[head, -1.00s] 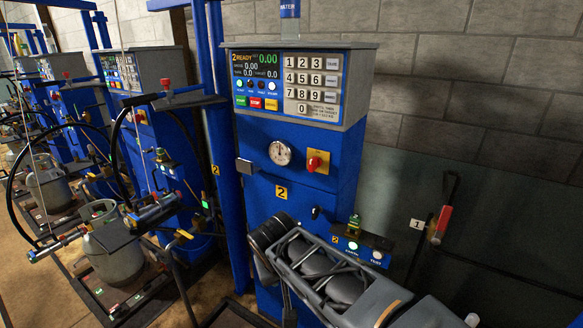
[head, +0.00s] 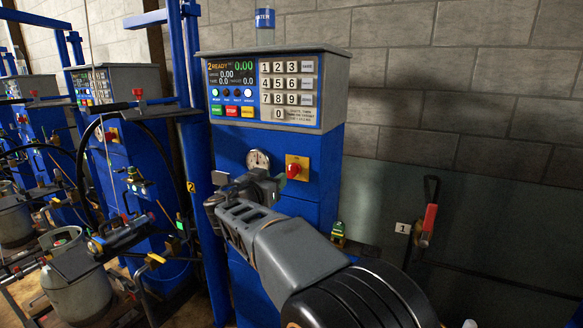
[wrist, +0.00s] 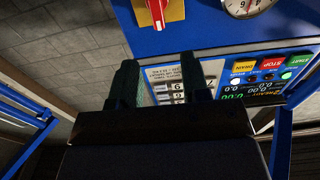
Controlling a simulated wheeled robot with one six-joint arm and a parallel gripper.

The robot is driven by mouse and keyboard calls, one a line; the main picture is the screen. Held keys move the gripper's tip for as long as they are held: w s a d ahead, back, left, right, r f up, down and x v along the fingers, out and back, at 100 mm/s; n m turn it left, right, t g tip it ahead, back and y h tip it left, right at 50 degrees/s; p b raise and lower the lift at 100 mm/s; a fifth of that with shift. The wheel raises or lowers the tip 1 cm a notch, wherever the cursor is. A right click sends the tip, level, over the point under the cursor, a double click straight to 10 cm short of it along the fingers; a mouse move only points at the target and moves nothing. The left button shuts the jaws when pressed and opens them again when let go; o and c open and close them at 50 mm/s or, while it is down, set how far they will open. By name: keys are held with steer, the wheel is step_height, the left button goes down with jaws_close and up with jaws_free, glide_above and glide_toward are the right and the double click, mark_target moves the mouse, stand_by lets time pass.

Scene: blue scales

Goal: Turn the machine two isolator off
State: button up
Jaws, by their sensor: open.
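Machine two's blue cabinet (head: 318,222) stands at the centre of the head view, its display reading "2 READY". The isolator is a red rotary knob (head: 293,171) on a yellow plate, right of the round gauge (head: 258,160). In the wrist view the knob (wrist: 154,12), with a white stripe, is at the top edge and partly cut off. My gripper (wrist: 160,78) is open and empty, its two dark fingers apart over the keypad area, with the knob beyond the tips. In the head view my gripper (head: 262,186) is just below and left of the knob; its fingertips are hard to make out.
The keypad (head: 287,92) and green, red and yellow buttons (head: 231,111) sit above the isolator. Neighbouring machines with gas cylinders (head: 75,275) crowd the left. A red-handled lever (head: 429,220) is on the right wall.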

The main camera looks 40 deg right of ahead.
mark_target(289, 168)
steer(key=p+x, duration=0.2)
steer(key=x, duration=0.8)
steer(key=shift+w+d+p, duration=0.2)
steer(key=shift+d+p, duration=0.15)
steer(key=shift+p, duration=0.05)
jaws_close()
